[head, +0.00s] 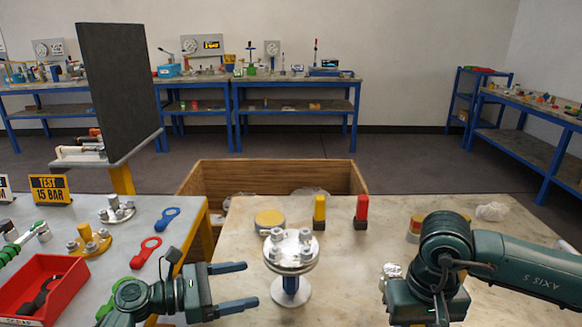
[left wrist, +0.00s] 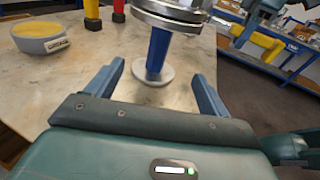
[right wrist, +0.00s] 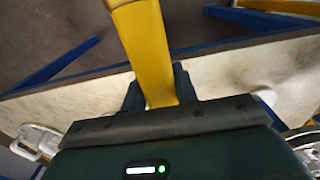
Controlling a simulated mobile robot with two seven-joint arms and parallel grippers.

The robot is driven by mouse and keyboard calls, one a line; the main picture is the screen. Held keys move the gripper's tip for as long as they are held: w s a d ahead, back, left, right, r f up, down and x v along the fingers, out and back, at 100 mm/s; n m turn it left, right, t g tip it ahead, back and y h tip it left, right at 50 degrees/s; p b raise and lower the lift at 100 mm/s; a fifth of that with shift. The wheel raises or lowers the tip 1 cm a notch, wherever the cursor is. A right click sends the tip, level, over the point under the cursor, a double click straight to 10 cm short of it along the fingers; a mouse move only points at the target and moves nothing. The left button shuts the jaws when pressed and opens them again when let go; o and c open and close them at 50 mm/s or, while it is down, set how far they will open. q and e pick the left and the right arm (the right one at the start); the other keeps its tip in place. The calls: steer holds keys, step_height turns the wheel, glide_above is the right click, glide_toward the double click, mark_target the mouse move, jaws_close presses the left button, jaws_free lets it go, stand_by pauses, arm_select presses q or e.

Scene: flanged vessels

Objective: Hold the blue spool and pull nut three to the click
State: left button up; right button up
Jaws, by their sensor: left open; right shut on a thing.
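The blue spool (head: 291,285) stands upright on a pale round foot, with a steel flange (head: 291,251) carrying several bolts and nuts on top. I cannot tell which nut is three. My left gripper (head: 250,286) is open and empty, just left of the spool, fingers pointing at its blue body. In the left wrist view the blue body (left wrist: 158,50) shows ahead between the spread fingers, not gripped. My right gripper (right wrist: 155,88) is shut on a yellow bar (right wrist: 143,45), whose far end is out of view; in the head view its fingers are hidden.
A yellow-topped tin (head: 269,222), a yellow marker (head: 319,212) and a red marker (head: 361,212) stand behind the spool. An open wooden crate (head: 270,172) is beyond the table edge. A red bin (head: 40,288) is on the left bench.

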mark_target(280, 292)
arm_select(q)
steer(key=shift+w, duration=0.2)
arm_select(e)
steer(key=shift+w, duration=0.25)
arm_select(q)
steer(key=shift+w+d, duration=0.1)
steer(key=shift+d, duration=0.15)
steer(key=b+x, duration=0.3)
steer(key=x, duration=0.2)
steer(key=shift+f, duration=0.15)
steer(key=x, duration=0.3)
steer(key=shift+r, duration=0.25)
steer(key=shift+w+d+f, duration=0.15)
steer(key=shift+w+d, duration=0.05)
steer(key=shift+d, duration=0.5)
arm_select(e)
steer(key=shift+s+f, duration=0.1)
steer(key=shift+f, duration=1.05)
arm_select(q)
steer(key=shift+c, duration=0.2)
steer(key=c, duration=1.4)
